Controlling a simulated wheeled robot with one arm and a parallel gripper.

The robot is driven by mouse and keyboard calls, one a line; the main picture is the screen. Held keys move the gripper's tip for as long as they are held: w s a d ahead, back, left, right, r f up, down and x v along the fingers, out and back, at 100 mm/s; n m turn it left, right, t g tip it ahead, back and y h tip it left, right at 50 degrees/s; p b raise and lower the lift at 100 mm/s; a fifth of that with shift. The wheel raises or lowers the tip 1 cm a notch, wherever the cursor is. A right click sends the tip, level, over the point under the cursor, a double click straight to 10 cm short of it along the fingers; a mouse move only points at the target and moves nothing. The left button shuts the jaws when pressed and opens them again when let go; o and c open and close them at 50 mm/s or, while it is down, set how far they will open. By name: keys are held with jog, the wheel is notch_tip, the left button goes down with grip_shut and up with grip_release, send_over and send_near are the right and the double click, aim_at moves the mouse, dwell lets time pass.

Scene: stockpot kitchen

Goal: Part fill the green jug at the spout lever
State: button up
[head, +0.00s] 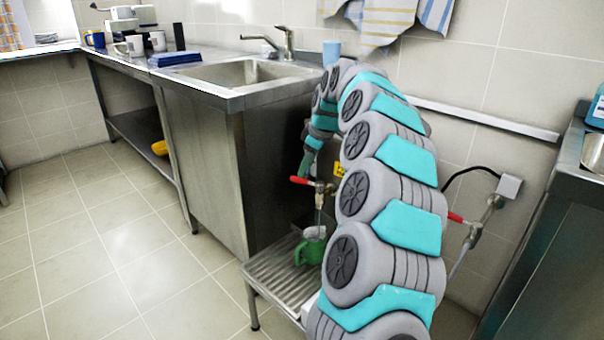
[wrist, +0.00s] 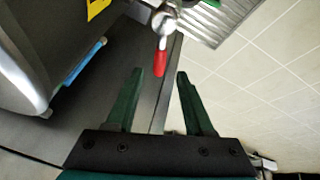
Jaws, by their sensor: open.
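The green jug (head: 312,251) stands on a ribbed metal drain tray (head: 272,272), below a thin spout (head: 319,200). Something pale shows at its mouth; I cannot tell what. The red spout lever (head: 300,180) points left above the jug. In the wrist view the red lever (wrist: 160,62) hangs from a silver valve, its tip between or just beyond my fingertips. My gripper (wrist: 160,74) is open with nothing clamped; in the head view its dark green end is just above the lever. I cannot tell whether a finger touches the lever. My arm hides the jug's right side area.
A steel sink counter (head: 200,88) stands at left, with a blue cup (head: 331,53) at its back corner. A second valve with a red handle (head: 455,218) is on the right wall. The tiled floor (head: 120,250) at left is clear.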

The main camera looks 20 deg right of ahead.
aim_at(303, 179)
jog(key=x, duration=0.5)
jog(key=shift+w, duration=0.1)
grip_shut()
dwell(1.2)
